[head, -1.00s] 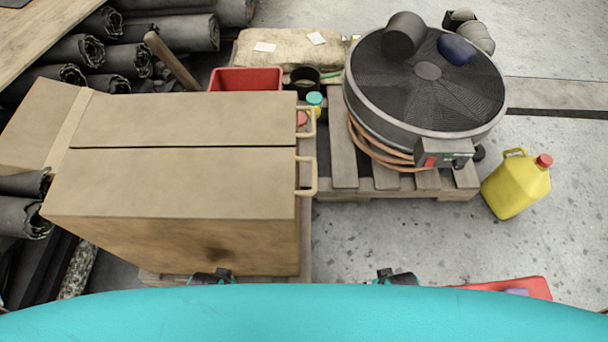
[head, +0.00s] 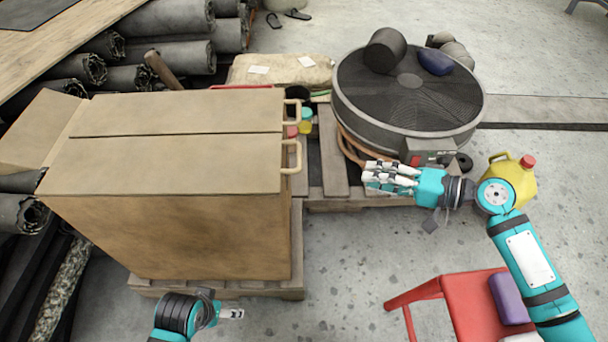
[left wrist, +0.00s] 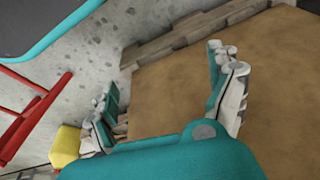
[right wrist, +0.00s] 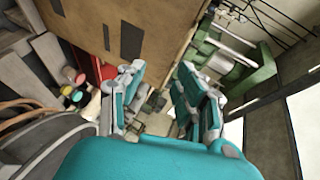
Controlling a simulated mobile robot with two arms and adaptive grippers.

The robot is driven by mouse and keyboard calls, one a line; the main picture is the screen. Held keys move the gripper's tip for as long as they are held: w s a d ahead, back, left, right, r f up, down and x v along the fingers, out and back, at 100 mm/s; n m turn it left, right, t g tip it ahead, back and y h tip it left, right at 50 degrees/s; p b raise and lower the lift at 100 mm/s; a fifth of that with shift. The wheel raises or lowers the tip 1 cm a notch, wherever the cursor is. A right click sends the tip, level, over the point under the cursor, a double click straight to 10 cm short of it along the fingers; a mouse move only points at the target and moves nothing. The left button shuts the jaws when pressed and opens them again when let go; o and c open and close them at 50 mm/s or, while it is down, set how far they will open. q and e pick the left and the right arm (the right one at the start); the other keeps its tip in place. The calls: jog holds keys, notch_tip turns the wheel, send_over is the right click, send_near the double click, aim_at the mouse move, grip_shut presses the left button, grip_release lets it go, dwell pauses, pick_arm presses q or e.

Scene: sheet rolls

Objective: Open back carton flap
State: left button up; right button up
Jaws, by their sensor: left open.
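The large brown carton (head: 180,235) stands on a pallet at the left of the head view. Its back flap (head: 190,110) lies flat on top, with a handle (head: 293,110) at its right edge. The front flap (head: 165,163) also lies flat, with its own handle (head: 296,157). A narrow slit runs between them. A side flap (head: 38,130) spreads outward at the left. My right gripper (head: 375,178) is open and empty, right of the carton, apart from the handles. My left gripper (head: 232,314) is open and empty, low in front of the carton's front wall (left wrist: 190,95).
A large drum fan (head: 405,95) stands on a pallet behind my right gripper. A yellow jug (head: 512,180) is beside my right wrist. A red stool (head: 465,305) stands at the front right. Dark rolls (head: 165,53) lie at the back left. Grey floor is open between carton and stool.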

aim_at(300, 155)
jog(key=shift+y, duration=0.6)
jog(key=r+x, duration=0.1)
jog(key=x, duration=0.4)
jog(key=r+x, duration=0.1)
jog(key=x, duration=0.5)
jog(key=r+x, duration=0.1)
jog(key=x, duration=0.4)
jog(key=shift+s+a, duration=0.1)
jog(key=shift+a, duration=0.55)
pick_arm(q)
jog(key=shift+v, duration=0.75)
pick_arm(e)
jog(key=shift+f, duration=0.1)
pick_arm(q)
jog(key=shift+s, duration=0.1)
pick_arm(e)
grip_shut()
